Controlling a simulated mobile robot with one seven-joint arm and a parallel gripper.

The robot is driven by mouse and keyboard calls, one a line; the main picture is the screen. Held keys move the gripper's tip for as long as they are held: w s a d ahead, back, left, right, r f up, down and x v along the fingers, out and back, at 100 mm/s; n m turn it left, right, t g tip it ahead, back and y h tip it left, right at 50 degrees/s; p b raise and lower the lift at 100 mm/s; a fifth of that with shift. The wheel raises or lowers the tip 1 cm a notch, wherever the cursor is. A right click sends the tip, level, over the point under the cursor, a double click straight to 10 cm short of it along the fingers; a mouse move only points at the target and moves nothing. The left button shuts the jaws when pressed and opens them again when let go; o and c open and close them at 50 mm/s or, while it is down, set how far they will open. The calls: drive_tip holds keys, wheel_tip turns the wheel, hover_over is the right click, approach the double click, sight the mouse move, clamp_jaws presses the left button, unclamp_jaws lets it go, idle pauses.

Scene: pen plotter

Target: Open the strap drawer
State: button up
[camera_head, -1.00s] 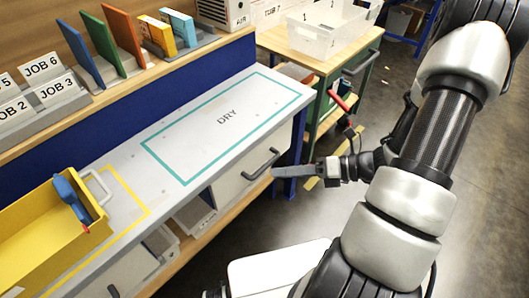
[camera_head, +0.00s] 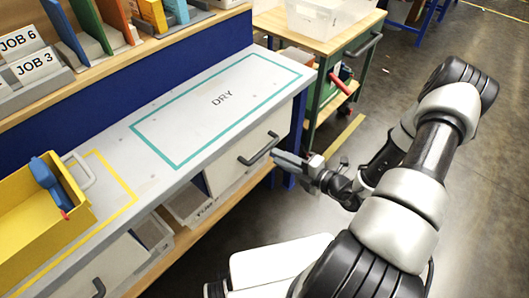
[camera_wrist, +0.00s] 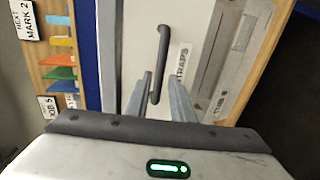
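The strap drawer (camera_head: 232,170) has a pale front under the right part of the bench top and looks shut. Its dark bar handle (camera_head: 260,148) faces my gripper. In the wrist view the drawer front (camera_wrist: 136,40) carries a partly covered label ending in "TRAPS" (camera_wrist: 182,66). My gripper (camera_head: 276,156) is just right of the handle in the head view. In the wrist view my gripper (camera_wrist: 159,82) is open, and one end of the handle (camera_wrist: 163,45) shows between its two fingers. I cannot tell whether the fingertips reach around the bar or stop short.
The bench top (camera_head: 120,165) has a teal "DRY" outline and a yellow tray (camera_head: 35,225) at left. Another drawer handle (camera_head: 99,288) is at lower left. A green cart (camera_head: 345,65) with a white bin (camera_head: 320,20) stands behind. Floor (camera_head: 480,190) is open at right.

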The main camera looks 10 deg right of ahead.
sight(266, 151)
drive_tip(key=b+x, duration=0.1)
drive_tip(key=x, duration=0.6)
drive_tip(key=shift+w+a, duration=0.1)
drive_tip(key=shift+w, duration=0.05)
clamp_jaws()
